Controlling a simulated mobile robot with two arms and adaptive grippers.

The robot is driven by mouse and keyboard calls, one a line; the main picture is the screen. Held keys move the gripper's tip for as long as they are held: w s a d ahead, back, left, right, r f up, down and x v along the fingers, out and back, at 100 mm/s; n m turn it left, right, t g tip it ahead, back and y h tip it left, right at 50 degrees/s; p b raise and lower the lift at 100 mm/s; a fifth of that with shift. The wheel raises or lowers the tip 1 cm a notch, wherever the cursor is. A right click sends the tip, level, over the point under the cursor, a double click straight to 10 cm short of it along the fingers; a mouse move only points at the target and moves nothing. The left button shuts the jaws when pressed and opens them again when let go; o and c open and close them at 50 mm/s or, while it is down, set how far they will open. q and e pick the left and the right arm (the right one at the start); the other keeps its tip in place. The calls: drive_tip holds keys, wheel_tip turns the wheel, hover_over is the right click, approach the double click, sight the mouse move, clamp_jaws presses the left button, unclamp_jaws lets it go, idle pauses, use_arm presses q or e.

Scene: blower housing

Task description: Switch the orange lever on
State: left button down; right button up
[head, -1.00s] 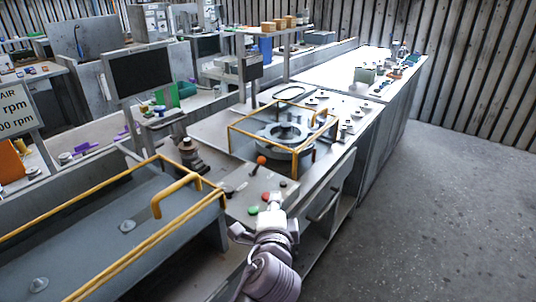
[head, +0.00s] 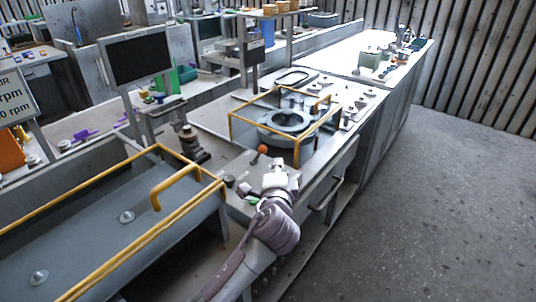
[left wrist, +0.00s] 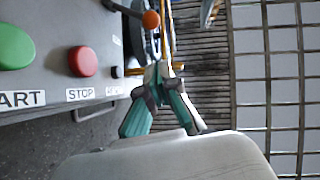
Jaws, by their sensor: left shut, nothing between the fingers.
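The orange lever has a round orange knob (head: 262,149) on a thin rod. It stands on the control panel in front of the yellow-framed guard. In the left wrist view its orange knob (left wrist: 151,19) shows near the top, beyond the fingertips. My left gripper (head: 277,168) is over the panel, just in front of the lever, with a visible gap to the knob. In the left wrist view the gripper (left wrist: 163,72) has its fingertips together, with nothing between them. The foot of the lever is partly hidden. My right gripper is out of view.
A green START button (left wrist: 14,46) and a red STOP button (left wrist: 83,61) sit on the panel beside the gripper. The yellow-framed guard (head: 240,127) encloses a round housing (head: 285,122) behind the lever. Open floor (head: 440,200) lies at right.

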sight(259, 155)
use_arm(q)
drive_tip(key=w, duration=0.1)
drive_tip(key=w+a, duration=0.1)
drive_tip(key=w, duration=0.1)
drive_tip(key=w+a+f, duration=0.1)
drive_tip(key=w, duration=0.1)
drive_tip(key=shift+w+p, duration=0.1)
drive_tip(key=shift+p, duration=0.3)
drive_tip(key=shift+w+a, duration=0.3)
drive_tip(key=shift+a, duration=0.05)
drive_tip(key=shift+f, duration=0.1)
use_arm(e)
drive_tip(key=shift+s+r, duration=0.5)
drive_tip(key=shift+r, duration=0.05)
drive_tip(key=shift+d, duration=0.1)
